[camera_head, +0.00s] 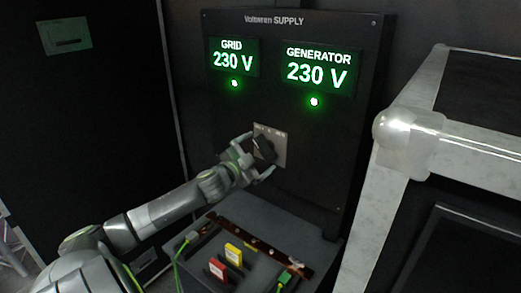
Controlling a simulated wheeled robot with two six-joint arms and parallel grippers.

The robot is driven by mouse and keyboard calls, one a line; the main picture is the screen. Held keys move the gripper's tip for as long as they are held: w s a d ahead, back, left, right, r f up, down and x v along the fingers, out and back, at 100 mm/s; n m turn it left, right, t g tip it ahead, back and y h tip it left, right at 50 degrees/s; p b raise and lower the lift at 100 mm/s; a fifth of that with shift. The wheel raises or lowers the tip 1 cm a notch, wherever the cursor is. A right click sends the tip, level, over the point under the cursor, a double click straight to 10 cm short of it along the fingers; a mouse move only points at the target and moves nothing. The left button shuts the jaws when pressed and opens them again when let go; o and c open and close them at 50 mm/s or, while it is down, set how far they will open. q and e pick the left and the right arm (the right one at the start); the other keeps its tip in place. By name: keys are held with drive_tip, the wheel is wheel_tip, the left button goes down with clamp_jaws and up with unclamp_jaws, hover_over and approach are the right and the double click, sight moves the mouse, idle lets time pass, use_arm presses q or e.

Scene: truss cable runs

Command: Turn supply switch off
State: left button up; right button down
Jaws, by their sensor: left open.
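The supply switch (264,148) is a dark rotary knob on a light square plate (281,142), set in the lower middle of a black supply panel (225,118). My left gripper (256,157) is at the switch, with its open fingers on either side of the knob. I cannot tell whether the fingers touch it. The gripper hides part of the knob and plate, and the knob's exact setting is not clear. The grid display (233,60) and the generator display (318,70) both read 230 V, each with a lit green lamp below. My right gripper is not in view.
Below the panel, a grey box (318,250) carries a brown bar, a red tag (217,268), a yellow tag (233,254) and green cables. A flight case with pale edges (395,165) stands close on the right. A dark cabinet (100,120) fills the left.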

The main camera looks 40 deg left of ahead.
use_arm(q)
drive_tip(key=shift+w, duration=0.9)
drive_tip(key=c, duration=0.9)
